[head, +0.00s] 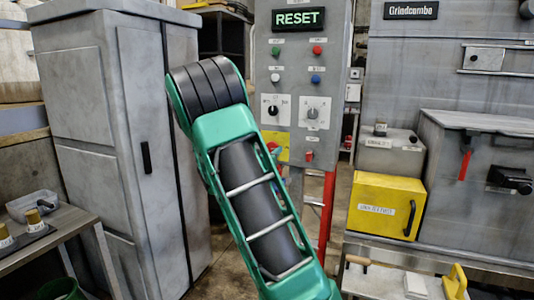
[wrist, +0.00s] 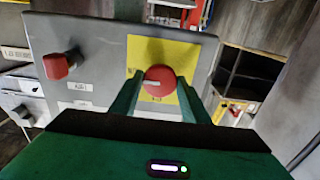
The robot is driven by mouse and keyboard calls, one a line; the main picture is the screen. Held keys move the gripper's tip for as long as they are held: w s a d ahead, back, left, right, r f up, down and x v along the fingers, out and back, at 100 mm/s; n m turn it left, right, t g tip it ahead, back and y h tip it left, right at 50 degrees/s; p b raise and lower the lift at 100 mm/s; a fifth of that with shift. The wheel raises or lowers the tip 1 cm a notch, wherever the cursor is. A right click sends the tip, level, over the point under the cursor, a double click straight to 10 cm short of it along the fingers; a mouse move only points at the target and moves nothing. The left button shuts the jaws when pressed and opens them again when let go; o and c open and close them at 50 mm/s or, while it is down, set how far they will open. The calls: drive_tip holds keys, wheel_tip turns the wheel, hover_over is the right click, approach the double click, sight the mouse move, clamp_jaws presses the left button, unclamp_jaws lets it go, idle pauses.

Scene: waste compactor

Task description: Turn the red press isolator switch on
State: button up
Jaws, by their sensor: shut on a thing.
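A red round switch knob (wrist: 160,80) with a short pale mark sits on a yellow plate (wrist: 183,60) on the grey control panel (wrist: 100,32). My gripper (wrist: 160,88) has one green finger on each side of the knob and is shut on it. In the head view the yellow plate (head: 283,138) shows only in part, and my green arm hides most of the knob and the gripper. A second red switch (wrist: 67,65) sticks out of the same panel, apart from the fingers. It also shows in the head view (head: 309,155), to the right of the yellow plate.
Above the red switches, the panel bears two dials, several coloured buttons and a lit RESET sign (head: 298,19). A grey cabinet (head: 110,130) stands to the left. A yellow box (head: 385,206) and grey machinery stand to the right.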

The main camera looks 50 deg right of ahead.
drive_tip(key=shift+f, duration=0.15)
drive_tip(key=o, duration=0.9)
drive_tip(key=shift+o, duration=0.6)
drive_tip(key=v, duration=1)
drive_tip(key=shift+a, duration=0.4)
